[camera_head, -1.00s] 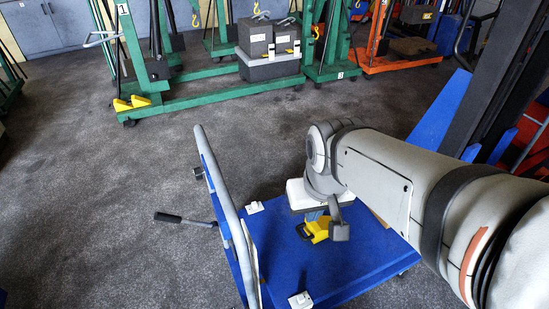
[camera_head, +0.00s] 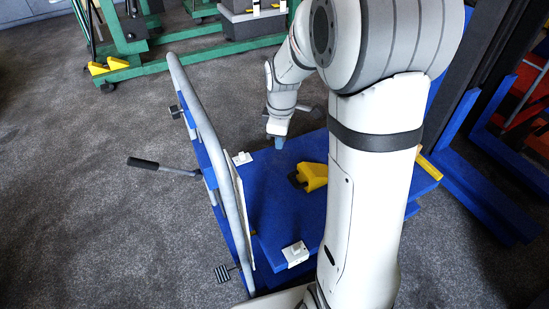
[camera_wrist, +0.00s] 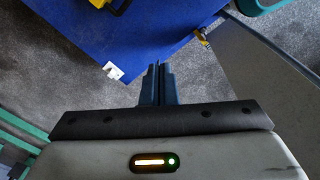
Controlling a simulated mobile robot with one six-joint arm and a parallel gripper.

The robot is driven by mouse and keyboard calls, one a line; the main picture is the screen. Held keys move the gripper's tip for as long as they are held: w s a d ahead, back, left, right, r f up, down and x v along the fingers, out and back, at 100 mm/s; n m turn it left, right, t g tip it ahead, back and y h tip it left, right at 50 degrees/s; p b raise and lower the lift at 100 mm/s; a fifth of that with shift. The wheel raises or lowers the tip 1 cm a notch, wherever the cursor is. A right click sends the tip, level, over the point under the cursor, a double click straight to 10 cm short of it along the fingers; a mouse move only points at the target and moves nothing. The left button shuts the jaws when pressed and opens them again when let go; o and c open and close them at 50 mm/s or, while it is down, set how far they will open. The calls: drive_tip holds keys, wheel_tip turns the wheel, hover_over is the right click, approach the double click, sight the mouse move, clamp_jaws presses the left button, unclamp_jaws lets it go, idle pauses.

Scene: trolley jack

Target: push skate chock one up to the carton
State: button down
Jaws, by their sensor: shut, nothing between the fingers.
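A yellow chock (camera_head: 313,177) with a dark handle lies on the blue deck (camera_head: 275,205) of the trolley, partly behind my arm. Which chock number it bears cannot be read. Its edge shows at the top left of the wrist view (camera_wrist: 97,3). My gripper (camera_head: 279,143) points down at the far edge of the deck, behind and left of the chock and apart from it. In the wrist view its two blue fingers (camera_wrist: 160,66) are together with nothing between them. I cannot make out the carton; my arm hides part of the deck.
The trolley's grey push bar (camera_head: 207,150) rises along the deck's left side. White brackets stand on the deck at the far corner (camera_head: 242,158) and near corner (camera_head: 295,253). A green hoist frame (camera_head: 195,60) stands behind.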

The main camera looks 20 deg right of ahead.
drive_tip(key=w+f+n+b, duration=0.2)
drive_tip(key=w+f+b, duration=0.1)
drive_tip(key=f, duration=0.8)
drive_tip(key=w+d+f+n+b, duration=0.1)
drive_tip(key=w+f+n+b, duration=0.2)
drive_tip(key=f, duration=0.7)
drive_tip(key=w+d+f+n+g+b, duration=0.1)
drive_tip(key=f+b, duration=0.3)
drive_tip(key=f, duration=0.7)
drive_tip(key=shift+w+f+n, duration=0.3)
drive_tip(key=shift+w+n, duration=0.5)
drive_tip(key=shift+w, duration=0.1)
drive_tip(key=d, duration=0.1)
drive_tip(key=d+b, duration=0.1)
drive_tip(key=shift+w+d, duration=0.25)
drive_tip(key=shift+d, duration=0.05)
drive_tip(key=shift+w+d+r, duration=0.15)
drive_tip(key=shift+d, duration=0.6)
